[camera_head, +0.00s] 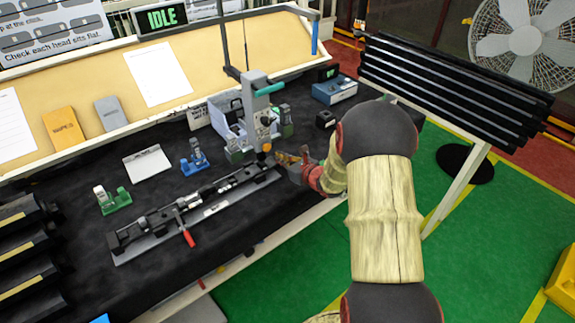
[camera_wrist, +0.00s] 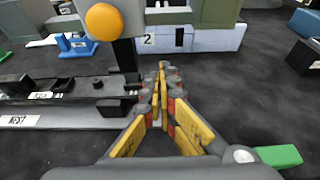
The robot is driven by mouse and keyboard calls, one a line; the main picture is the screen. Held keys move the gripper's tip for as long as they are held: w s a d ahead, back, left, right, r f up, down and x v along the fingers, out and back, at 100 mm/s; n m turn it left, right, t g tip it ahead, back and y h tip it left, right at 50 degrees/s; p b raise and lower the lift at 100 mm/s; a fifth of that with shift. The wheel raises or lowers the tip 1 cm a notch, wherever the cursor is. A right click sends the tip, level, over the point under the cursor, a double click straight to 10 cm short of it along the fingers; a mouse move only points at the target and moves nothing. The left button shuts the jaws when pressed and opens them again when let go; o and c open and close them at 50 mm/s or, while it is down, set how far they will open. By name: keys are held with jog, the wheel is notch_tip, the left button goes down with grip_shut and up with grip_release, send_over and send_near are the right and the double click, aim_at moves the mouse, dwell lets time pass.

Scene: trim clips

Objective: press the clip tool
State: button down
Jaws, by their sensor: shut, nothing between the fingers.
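The clip tool (camera_head: 256,98), grey with a teal handle, hangs upright from a cable above the right end of the black trim strip (camera_head: 215,188). Its lower part shows at the upper left of the wrist view as a grey body with a round orange button (camera_wrist: 104,21) and a dark stem below. My gripper (camera_wrist: 163,72) is shut and empty, its fingers pointing forward, to the right of the stem. I cannot tell whether it touches the tool. In the head view my gripper (camera_head: 287,158) is right of the tool's lower end.
The strip lies in a fixture with a red-handled lever (camera_head: 186,232). Blue (camera_head: 196,160) and green (camera_head: 112,200) clip holders stand behind it. Bins stand behind the tool. A green block (camera_wrist: 279,156) is right of my gripper. A display (camera_head: 160,18) reads IDLE.

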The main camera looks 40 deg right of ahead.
jog(key=shift+x, duration=1)
notch_tip(320, 180, up, 4)
jog(key=shift+s+r, duration=0.15)
jog(key=shift+s, duration=0.05)
notch_tip(320, 180, up, 22)
jog(key=p, duration=1)
